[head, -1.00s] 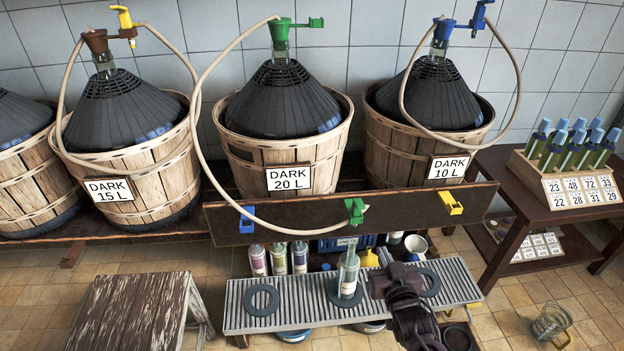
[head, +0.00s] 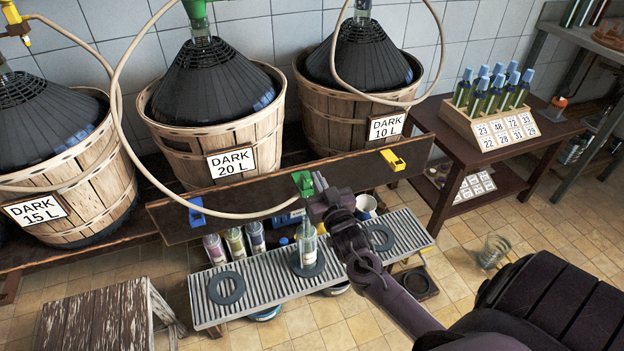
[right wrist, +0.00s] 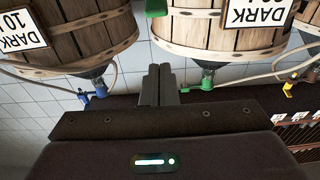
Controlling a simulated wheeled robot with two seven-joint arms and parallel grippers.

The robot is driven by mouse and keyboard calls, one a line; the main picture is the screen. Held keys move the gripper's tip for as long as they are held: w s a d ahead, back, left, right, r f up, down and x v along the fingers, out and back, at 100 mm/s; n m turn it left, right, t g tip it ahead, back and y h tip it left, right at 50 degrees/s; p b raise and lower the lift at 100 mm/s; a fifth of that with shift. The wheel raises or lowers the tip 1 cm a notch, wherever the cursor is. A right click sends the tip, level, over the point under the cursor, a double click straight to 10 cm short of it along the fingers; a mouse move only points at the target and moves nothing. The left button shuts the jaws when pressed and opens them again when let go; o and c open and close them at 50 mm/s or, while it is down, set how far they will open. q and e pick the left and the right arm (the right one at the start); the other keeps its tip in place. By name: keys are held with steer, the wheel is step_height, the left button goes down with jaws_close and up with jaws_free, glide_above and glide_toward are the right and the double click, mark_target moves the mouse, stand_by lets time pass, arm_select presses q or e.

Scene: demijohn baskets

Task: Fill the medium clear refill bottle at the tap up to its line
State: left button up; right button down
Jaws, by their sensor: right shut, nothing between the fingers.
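The clear refill bottle (head: 308,248) stands upright on a dark ring on the slatted rack, below the green tap (head: 303,183) on the wooden board. Its liquid level and its line are too small to make out. My right gripper (head: 317,190) is shut and empty, just right of the green tap and above the bottle; I cannot tell whether it touches the tap. In the right wrist view the shut fingers (right wrist: 160,84) point toward the baskets, which appear upside down, with a green part (right wrist: 155,7) at the top edge. My left gripper is not in view.
The slatted rack (head: 265,289) also holds empty rings (head: 226,287) on both sides of the bottle. A blue tap (head: 197,211) and a yellow tap (head: 393,160) flank the green one. A glass jug (head: 493,251) is on the floor. A stool (head: 98,318) stands front left.

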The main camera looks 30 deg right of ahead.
mark_target(310, 179)
steer(key=x, duration=0.6)
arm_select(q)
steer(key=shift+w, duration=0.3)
arm_select(e)
steer(key=f, duration=0.1)
steer(key=s+f, duration=0.1)
steer(key=f, duration=0.2)
steer(key=shift+s+a, duration=0.25)
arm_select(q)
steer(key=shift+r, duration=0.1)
